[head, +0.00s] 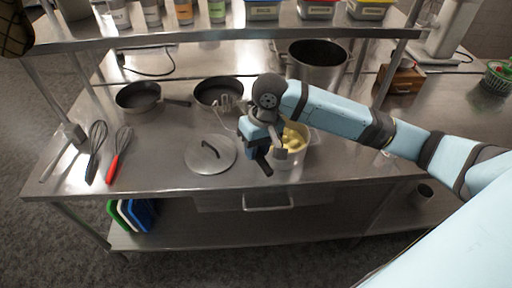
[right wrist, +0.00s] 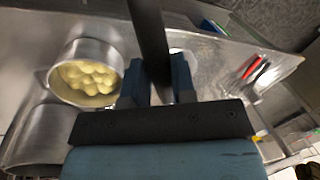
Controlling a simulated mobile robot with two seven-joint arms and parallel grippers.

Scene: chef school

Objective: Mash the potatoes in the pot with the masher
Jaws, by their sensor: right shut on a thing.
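The steel pot (head: 312,141) stands on the counter, partly hidden behind my right gripper. Pale yellow potatoes (head: 293,137) lie in it. The right wrist view shows the pot (right wrist: 92,49) left of the fingers, with several whole, rounded potatoes (right wrist: 88,76) inside. My right gripper (head: 264,148) is shut on the masher, beside and above the pot's left side. The masher's dark handle (right wrist: 150,38) runs between the fingers in the right wrist view. A metal part that looks like its head (head: 228,104) shows left of the gripper. My left gripper is out of view.
A lid (head: 210,154) lies left of the pot. Two pans (head: 138,97) and a large stockpot (head: 317,66) stand behind. A shelf (head: 220,36) with containers crosses above. The counter's front left is mostly clear.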

